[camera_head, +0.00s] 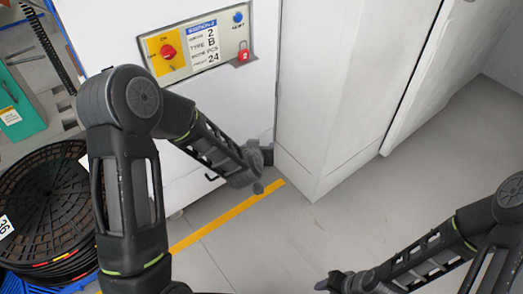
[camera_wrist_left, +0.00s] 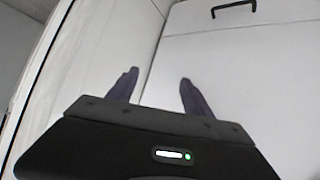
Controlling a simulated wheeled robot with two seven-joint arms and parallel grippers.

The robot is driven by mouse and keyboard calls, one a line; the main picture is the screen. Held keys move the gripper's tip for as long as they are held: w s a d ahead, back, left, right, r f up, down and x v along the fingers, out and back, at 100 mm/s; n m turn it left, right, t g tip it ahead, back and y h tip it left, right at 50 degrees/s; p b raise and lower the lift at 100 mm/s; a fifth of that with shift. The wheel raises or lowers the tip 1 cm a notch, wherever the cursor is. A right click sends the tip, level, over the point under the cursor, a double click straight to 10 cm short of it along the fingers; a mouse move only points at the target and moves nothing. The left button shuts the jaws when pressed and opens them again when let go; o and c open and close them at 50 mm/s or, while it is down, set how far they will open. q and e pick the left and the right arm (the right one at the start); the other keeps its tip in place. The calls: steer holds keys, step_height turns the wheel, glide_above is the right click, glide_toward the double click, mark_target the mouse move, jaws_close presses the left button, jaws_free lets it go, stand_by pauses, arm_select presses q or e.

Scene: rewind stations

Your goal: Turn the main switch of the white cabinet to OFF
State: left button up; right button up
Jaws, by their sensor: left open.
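The white cabinet (camera_head: 130,20) stands at the upper left in the head view. Its front carries a panel with a red main switch (camera_head: 167,52) on a yellow plate. The knob's exact direction is too small to tell. My left gripper (camera_head: 264,168) is below and right of the panel, near the cabinet's lower front and apart from the switch. In the left wrist view its two fingers (camera_wrist_left: 157,88) are spread and empty before white panels; the switch is not in that view. My right gripper (camera_head: 328,284) is low at the bottom edge, far from the switch.
A white column (camera_head: 325,90) stands right of the cabinet. Black reels (camera_head: 45,205) and a teal box (camera_head: 18,105) are at left. Grey floor (camera_head: 440,150) is free at right.

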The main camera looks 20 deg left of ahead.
arm_select(q)
steer(key=shift+s+d+f+h, duration=0.3)
steer(key=shift+s+d+f, duration=0.4)
steer(key=shift+s+f, duration=0.05)
arm_select(e)
steer(key=shift+r, duration=0.4)
arm_select(q)
steer(key=s+d+f+g+h+p, duration=0.2)
steer(key=s+d+f, duration=0.2)
steer(key=s, duration=0.2)
steer(key=s+d+f+g+h+p, duration=0.1)
steer(key=s+d+f+g+h, duration=0.2)
steer(key=s, duration=0.4)
steer(key=s+d+g+p, duration=0.2)
steer(key=s+d, duration=0.1)
steer(key=s, duration=0.5)
steer(key=s+d+f+m+g+p, duration=0.1)
steer(key=s+d+g+p, duration=0.1)
steer(key=s, duration=0.7)
steer(key=shift+d+f+g+p, duration=0.3)
steer(key=shift+d+g+p, duration=0.15)
steer(key=shift+p, duration=0.2)
arm_select(e)
step_height(320, 180, up, 8)
steer(key=s+a, duration=0.1)
steer(key=s, duration=0.1)
steer(key=shift+a, duration=0.4)
